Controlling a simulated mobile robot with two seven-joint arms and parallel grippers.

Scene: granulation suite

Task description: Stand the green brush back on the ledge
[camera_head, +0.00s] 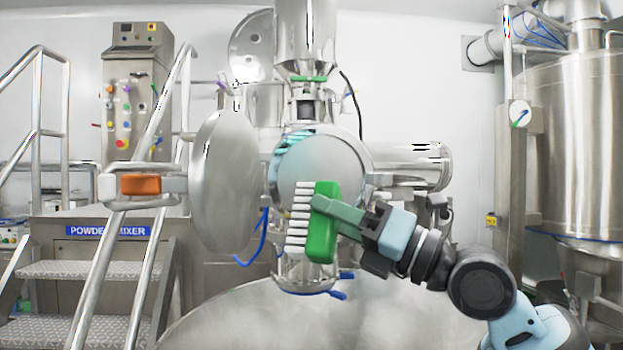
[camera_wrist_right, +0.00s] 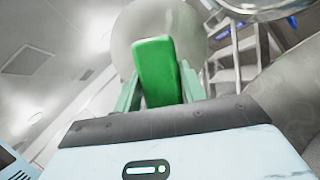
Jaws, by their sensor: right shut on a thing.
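The green brush (camera_head: 323,235), a green block with rows of white bristles, is held up in the middle of the head view. It stands near upright, slightly tilted, with its bristles facing left. My right gripper (camera_head: 336,212) comes in from the right and is shut on the brush. In the right wrist view, the green brush (camera_wrist_right: 157,72) shows between the two green fingers of my right gripper (camera_wrist_right: 158,92). My left gripper is in neither view. I cannot pick out the ledge with certainty.
Behind the brush is the mixer's round opening (camera_head: 335,165), with its open round door (camera_head: 225,175) to the left. A broad curved steel surface (camera_head: 260,320) fills the lower middle. Steps with handrails (camera_head: 75,270) stand left; a steel tank (camera_head: 580,140) stands right.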

